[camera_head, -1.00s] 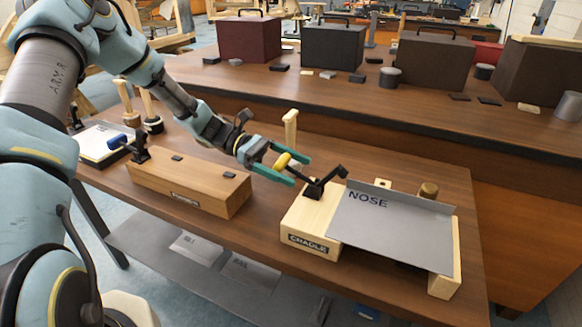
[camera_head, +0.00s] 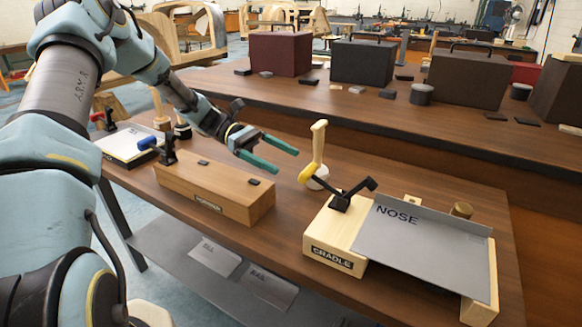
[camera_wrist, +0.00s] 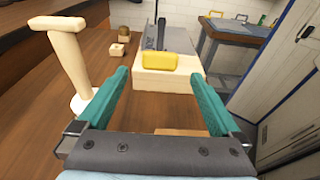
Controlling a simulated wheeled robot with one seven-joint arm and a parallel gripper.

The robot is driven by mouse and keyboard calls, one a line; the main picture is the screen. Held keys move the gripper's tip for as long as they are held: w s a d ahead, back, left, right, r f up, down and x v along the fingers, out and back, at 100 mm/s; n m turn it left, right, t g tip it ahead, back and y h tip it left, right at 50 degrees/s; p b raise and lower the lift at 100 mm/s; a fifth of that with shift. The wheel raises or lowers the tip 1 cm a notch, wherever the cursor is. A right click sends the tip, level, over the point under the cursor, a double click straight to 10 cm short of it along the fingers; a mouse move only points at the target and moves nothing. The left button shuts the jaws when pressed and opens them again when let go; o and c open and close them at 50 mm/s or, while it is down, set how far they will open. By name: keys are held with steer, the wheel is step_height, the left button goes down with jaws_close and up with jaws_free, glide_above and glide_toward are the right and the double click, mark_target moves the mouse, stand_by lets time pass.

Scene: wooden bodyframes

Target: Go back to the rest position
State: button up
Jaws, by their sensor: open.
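My gripper (camera_head: 277,156) has two green fingers and is open and empty. It hangs above the table between the wooden block (camera_head: 215,186) and the wooden cradle (camera_head: 335,232). The cradle bears a grey sheet marked NOSE (camera_head: 425,243) and a black toggle clamp (camera_head: 343,199) with a yellow handle tip (camera_head: 306,173). In the wrist view the yellow tip (camera_wrist: 146,61) shows beyond and between the spread fingers (camera_wrist: 160,95), apart from them.
A pale wooden mallet-like tool (camera_head: 319,142) stands upright on a white base behind the clamp. A blue-tipped clamp (camera_head: 150,142) is at the block's left end. A white-topped board (camera_head: 130,141) lies farther left. Dark boxes (camera_head: 375,62) stand on the rear bench.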

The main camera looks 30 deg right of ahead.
steer(key=shift+w+a, duration=0.1)
stand_by(0.4)
steer(key=s+a+m+t+y, duration=0.1)
steer(key=a+t, duration=0.4)
steer(key=a, duration=0.5)
steer(key=s+a+m+t+y, duration=0.1)
steer(key=a+m+t+y, duration=0.3)
steer(key=a, duration=0.7)
steer(key=s+a+r+m+t+y, duration=0.1)
steer(key=a+t, duration=0.4)
steer(key=a, duration=0.6)
steer(key=shift+s+a+m+t+y, duration=0.15)
steer(key=shift+s+m+t+y, duration=0.2)
steer(key=shift+m+y, duration=0.7)
